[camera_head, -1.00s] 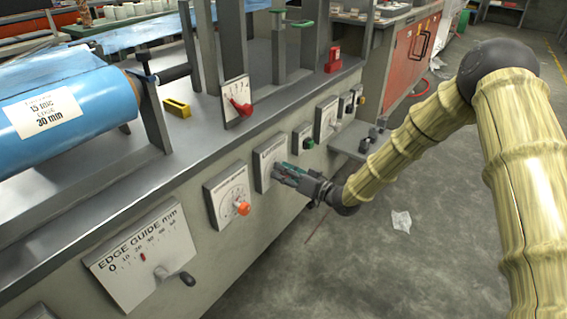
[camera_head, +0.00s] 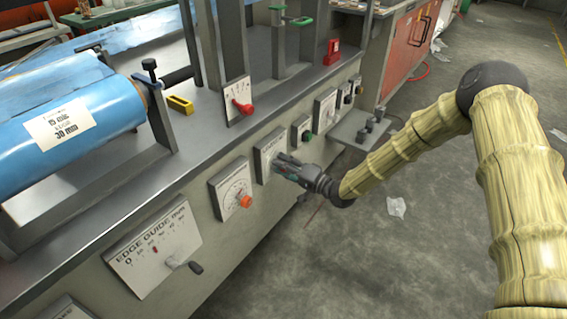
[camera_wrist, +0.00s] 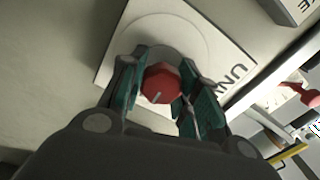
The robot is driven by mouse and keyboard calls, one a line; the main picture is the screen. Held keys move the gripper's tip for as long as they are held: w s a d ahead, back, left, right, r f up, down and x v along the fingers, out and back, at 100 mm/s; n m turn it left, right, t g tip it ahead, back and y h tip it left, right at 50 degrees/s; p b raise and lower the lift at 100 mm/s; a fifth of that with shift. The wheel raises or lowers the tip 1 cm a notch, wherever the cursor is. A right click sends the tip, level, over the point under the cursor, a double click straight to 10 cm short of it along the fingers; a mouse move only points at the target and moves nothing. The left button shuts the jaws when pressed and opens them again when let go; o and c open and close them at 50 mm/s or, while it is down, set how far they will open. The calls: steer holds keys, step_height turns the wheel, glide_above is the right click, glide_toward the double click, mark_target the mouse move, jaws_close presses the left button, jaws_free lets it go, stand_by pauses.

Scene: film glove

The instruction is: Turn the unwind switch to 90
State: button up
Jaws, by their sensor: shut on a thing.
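The unwind switch is a red knob (camera_wrist: 162,84) with a pale pointer line, on a white plate (camera_wrist: 110,70) whose lettering starts "UN". In the wrist view my gripper (camera_wrist: 160,90) has one teal-padded finger on each side of the knob, shut on it. In the head view my gripper (camera_head: 280,164) reaches from the right to the white plate (camera_head: 262,150) on the machine's front panel. There the knob and most of the dial are hidden behind the fingers, and I cannot read the setting.
Left of the plate is a dial with an orange knob (camera_head: 246,201), then the edge guide plate (camera_head: 150,250) with a protruding lever. Right of it is a green button (camera_head: 306,135). A lever with a red handle (camera_head: 243,107) stands above. The floor at the right is mostly clear.

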steer(key=shift+m, duration=0.4)
steer(key=o, duration=1)
steer(key=v, duration=1.2)
